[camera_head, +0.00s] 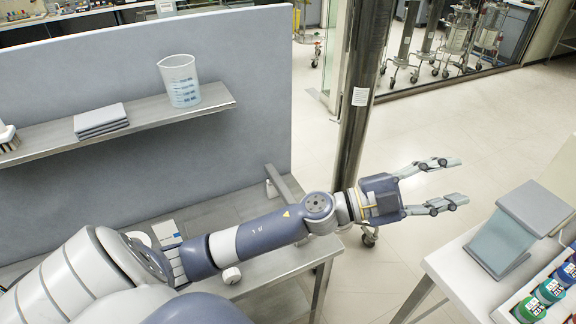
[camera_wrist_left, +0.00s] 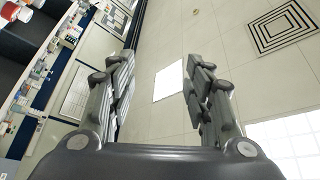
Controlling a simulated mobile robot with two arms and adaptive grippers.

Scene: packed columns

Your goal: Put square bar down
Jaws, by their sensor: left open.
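My left gripper (camera_head: 455,181) is open and empty, stretched out to the right over the floor, past the end of the grey table and short of the white table. In the left wrist view its two fingers (camera_wrist_left: 158,85) stand wide apart with only floor between them. A grey bar-like piece (camera_head: 283,183) lies at the back right of the grey table, behind my left arm and apart from the gripper. I cannot tell for sure that it is the square bar. My right gripper is not in view.
The grey table (camera_head: 272,264) is partly hidden by my arm. A metal post (camera_head: 357,110) stands behind the gripper. A shelf (camera_head: 150,113) holds a beaker (camera_head: 180,82) and grey slabs (camera_head: 100,121). The white table (camera_head: 455,275) carries a grey stand (camera_head: 500,240) and several colored jars (camera_head: 548,291).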

